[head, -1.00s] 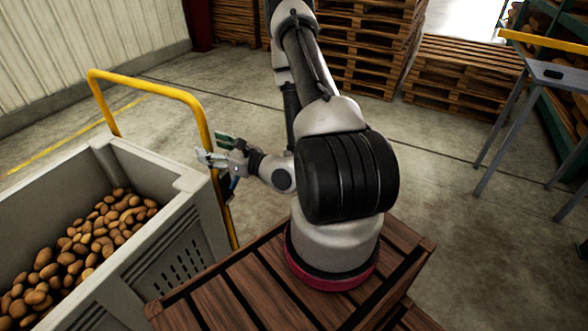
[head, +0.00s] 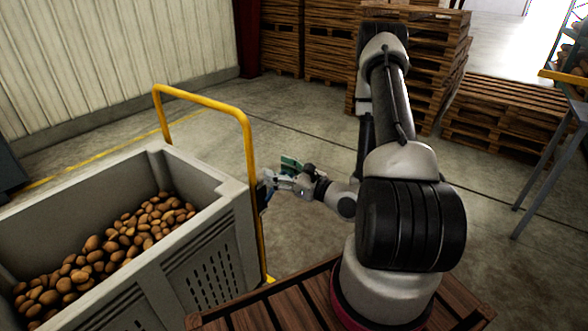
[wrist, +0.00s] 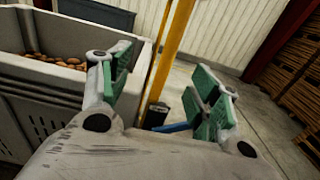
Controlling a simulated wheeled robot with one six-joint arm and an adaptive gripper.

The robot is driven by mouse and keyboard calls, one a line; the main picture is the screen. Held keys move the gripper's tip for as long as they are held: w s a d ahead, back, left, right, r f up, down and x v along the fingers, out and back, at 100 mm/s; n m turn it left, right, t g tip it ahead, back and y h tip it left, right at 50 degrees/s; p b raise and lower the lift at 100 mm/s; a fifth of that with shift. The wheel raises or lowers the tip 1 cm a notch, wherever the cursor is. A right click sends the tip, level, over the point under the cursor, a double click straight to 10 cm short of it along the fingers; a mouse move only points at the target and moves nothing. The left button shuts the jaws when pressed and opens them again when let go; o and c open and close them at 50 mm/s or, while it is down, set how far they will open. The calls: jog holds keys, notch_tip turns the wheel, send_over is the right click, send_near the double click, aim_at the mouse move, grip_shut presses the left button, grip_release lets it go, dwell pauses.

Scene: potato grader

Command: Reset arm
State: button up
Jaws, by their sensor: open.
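My gripper (head: 278,174) is left of my arm's base in the head view, near the yellow handle of the potato crate's cart. In the wrist view my gripper (wrist: 160,90) has its two green-padded fingers spread well apart. Nothing is between the fingers; the yellow post shows beyond the gap. My arm stands folded, with its elbow high and its forearm running down to the wrist.
A grey crate (head: 205,185) of potatoes (head: 100,255) stands at left, beside a yellow handle (head: 247,150). Wooden pallets (head: 505,115) are stacked behind my arm. A grey-legged stand (head: 545,170) is at right. Concrete floor between is clear.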

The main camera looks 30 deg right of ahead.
jog(key=s+a+f+n+g+y, duration=0.1)
jog(key=s+a+n+g+y, duration=0.1)
jog(key=s+a+g+y, duration=0.3)
jog(key=s+r+n+g, duration=0.3)
jog(key=s+n+g, duration=0.4)
jog(key=s+n, duration=0.15)
jog(key=s+r+n+g, duration=0.3)
jog(key=s+n+g, duration=0.4)
jog(key=s, duration=0.3)
jog(key=d+r+n+h, duration=0.7)
jog(key=d+n+h, duration=0.25)
jog(key=d, duration=0.35)
notch_tip(320, 180, up, 13)
jog(key=n+t+h, duration=0.3)
jog(key=t, duration=0.4)
jog(key=shift+w+a+n+h, duration=0.3)
jog(key=shift+w+a+h, duration=0.05)
jog(key=shift+w, duration=0.1)
